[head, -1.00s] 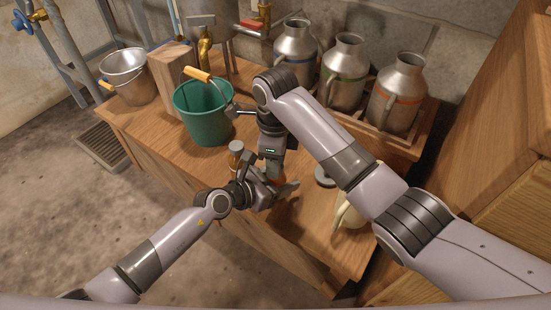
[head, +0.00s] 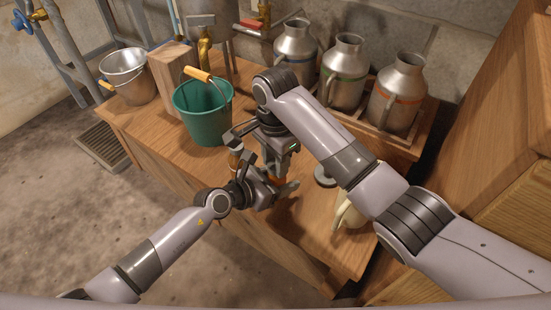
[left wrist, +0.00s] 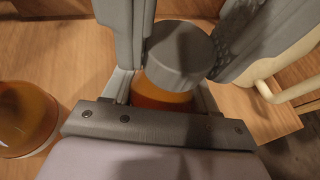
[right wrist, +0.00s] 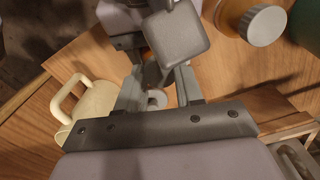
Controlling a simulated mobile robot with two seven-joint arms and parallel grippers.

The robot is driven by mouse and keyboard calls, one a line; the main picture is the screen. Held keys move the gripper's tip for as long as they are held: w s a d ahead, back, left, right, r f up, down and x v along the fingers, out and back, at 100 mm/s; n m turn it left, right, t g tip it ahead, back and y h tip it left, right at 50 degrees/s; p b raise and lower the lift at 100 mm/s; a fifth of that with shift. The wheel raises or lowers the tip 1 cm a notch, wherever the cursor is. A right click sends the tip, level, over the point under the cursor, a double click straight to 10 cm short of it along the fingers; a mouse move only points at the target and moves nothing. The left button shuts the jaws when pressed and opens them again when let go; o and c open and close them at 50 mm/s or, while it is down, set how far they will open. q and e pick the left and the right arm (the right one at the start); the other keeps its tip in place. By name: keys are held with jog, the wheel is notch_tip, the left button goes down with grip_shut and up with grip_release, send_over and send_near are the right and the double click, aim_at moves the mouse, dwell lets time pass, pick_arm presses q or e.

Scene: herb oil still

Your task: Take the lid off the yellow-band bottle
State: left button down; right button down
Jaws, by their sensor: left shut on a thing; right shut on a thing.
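An amber bottle (left wrist: 160,100) with a grey lid (left wrist: 182,52) is between my two grippers. My left gripper (head: 270,188) is shut around the bottle's body from the side. My right gripper (head: 276,165) points down above it and is shut on the lid. The lid shows over the bottle in the left wrist view; I cannot tell whether it is still seated. Only a sliver of the bottle (right wrist: 148,52) shows in the right wrist view. Its band is hidden by the fingers.
A second amber bottle (right wrist: 236,12) with a grey lid stands close by. A cream jug (head: 347,212) and a grey disc (head: 324,178) are to the right. A teal bucket (head: 204,122) and metal cans (head: 343,75) in a crate stand behind.

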jog(key=c, duration=0.7)
grip_release()
jog(key=shift+c, duration=0.2)
